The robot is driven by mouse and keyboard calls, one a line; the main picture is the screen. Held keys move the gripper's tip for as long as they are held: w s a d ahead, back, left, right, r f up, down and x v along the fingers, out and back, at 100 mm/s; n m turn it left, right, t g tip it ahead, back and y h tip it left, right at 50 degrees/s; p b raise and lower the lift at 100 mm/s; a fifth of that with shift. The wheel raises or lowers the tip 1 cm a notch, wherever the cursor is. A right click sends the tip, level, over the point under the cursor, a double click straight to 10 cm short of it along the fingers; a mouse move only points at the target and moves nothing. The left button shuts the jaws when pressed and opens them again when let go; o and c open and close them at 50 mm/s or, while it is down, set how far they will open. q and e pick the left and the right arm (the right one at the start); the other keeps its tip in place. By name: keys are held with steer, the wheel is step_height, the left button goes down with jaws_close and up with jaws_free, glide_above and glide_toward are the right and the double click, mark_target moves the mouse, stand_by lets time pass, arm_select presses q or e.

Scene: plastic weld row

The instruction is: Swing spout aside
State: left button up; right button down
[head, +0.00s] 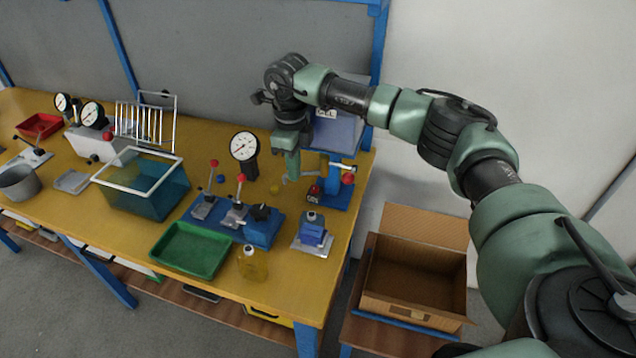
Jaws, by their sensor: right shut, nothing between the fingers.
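A hopper (338,132) with partly covered lettering stands at the right end of the yellow workbench, above a blue stand with a red knob (348,179). A small pale part that may be the spout (309,178) shows low beside the stand; it is too small to be sure. My right gripper (288,180) points down just left of the stand, shut and empty. Whether its fingertips touch the pale part cannot be told. My right arm covers part of the hopper. My left gripper is not in view.
A black dial gauge (244,147) stands close to the left of my right gripper. In front are a blue clamp fixture (262,229), a small blue block (312,229), a yellowish bottle (252,265) and a green tray (191,250). An open cardboard box (415,281) stands right of the bench.

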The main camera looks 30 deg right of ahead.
steer(key=shift+w, duration=0.35)
steer(key=shift+w+d+r, duration=0.1)
steer(key=shift+w+r, duration=0.15)
steer(key=shift+w, duration=0.1)
stand_by(0.3)
